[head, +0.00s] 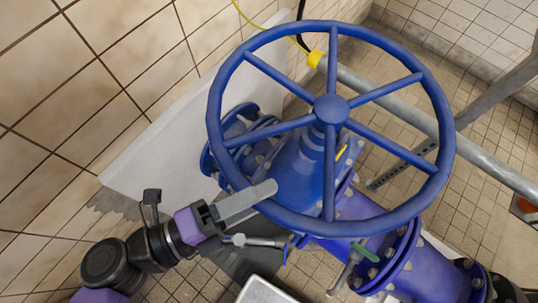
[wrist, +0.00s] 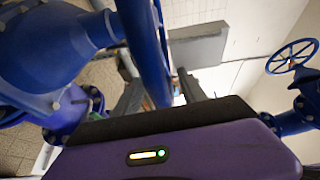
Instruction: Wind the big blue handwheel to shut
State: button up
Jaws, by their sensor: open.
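The big blue handwheel (head: 331,109) has several spokes and a round hub. It sits on top of a blue valve body (head: 300,170). My gripper (head: 266,191) is at the wheel's lower-left rim in the head view, with a grey finger overlapping the rim. In the wrist view the wheel's rim (wrist: 145,45) runs down between the two dark fingers of my gripper (wrist: 162,90). The jaws are open, with the rim between them; I cannot tell whether either finger touches it. The far finger is mostly hidden in the head view.
A grey pipe (head: 385,100) with a yellow fitting (head: 315,59) passes behind the wheel. A blue flanged pipe (head: 365,235) runs to the lower right. A tiled wall (head: 80,100) stands close on the left. A smaller blue handwheel (wrist: 292,56) shows in the wrist view.

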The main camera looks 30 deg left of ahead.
jog(key=shift+b+v, duration=0.55)
jog(key=shift+v, duration=2.25)
jog(key=shift+s+r, duration=0.1)
